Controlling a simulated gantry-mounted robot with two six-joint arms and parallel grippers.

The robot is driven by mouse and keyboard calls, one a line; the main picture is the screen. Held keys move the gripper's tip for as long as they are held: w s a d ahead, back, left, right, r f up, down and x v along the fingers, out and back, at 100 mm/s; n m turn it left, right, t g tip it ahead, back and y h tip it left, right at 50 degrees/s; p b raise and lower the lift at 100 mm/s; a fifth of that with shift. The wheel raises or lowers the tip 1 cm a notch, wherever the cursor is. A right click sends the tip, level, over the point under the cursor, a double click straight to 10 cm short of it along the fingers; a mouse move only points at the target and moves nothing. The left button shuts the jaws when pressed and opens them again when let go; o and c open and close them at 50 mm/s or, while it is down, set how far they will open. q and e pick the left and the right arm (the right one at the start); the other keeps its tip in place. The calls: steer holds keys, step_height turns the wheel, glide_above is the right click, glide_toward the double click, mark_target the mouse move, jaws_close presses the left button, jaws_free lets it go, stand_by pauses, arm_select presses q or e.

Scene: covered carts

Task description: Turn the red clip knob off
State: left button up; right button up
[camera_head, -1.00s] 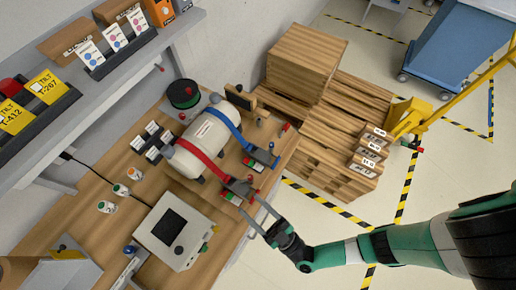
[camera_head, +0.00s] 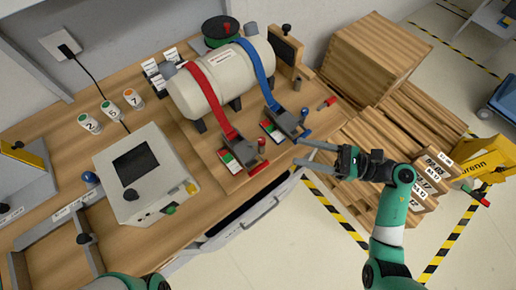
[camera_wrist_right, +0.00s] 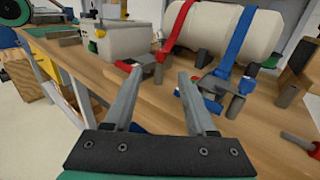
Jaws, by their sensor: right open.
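A red strap (camera_head: 208,100) runs over a cream cylinder (camera_head: 225,82) down to a dark metal clip (camera_head: 238,150) at the bench's front edge. In the right wrist view the red clip (camera_wrist_right: 142,66) lies beyond the open fingers (camera_wrist_right: 157,80), near the left fingertip. My left gripper is out of view.
A blue strap (camera_head: 258,72) ends in a similar clip (camera_head: 287,122) close behind my right fingers. A grey box with a screen (camera_head: 150,175) stands left on the wooden bench. Stacked pallets (camera_head: 390,130) stand right of the bench.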

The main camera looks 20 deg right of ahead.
mark_target(262, 140)
steer(key=b+x, duration=0.1)
steer(key=x, duration=1)
steer(key=shift+w+a, duration=0.1)
steer(key=shift+w, duration=0.15)
jaws_close()
